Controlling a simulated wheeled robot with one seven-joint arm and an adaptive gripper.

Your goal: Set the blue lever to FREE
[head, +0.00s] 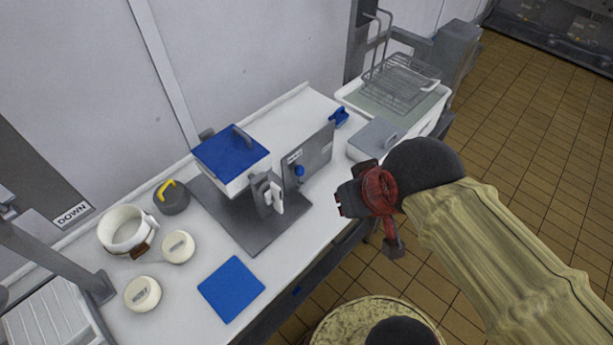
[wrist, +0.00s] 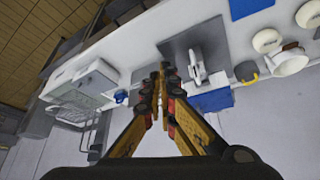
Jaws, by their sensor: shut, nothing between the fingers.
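The blue lever (head: 299,171) is a small blue knob on the face of an upright grey metal plate (head: 318,158). A small white label (head: 294,157) sits just above the knob; I cannot read it surely. My gripper (head: 341,203) is shut and empty. In the head view it is to the right of the lever and a little lower, apart from it. In the wrist view my gripper's fingertips (wrist: 160,70) meet in front of the bench, and I cannot make out the lever there.
A blue-lidded box (head: 230,155) and a white-handled latch (head: 274,193) stand left of the plate. A grey lidded box (head: 376,138) and a wire rack (head: 400,82) are beyond it. A blue mat (head: 231,289) lies in front. A speckled round top (head: 375,318) is below.

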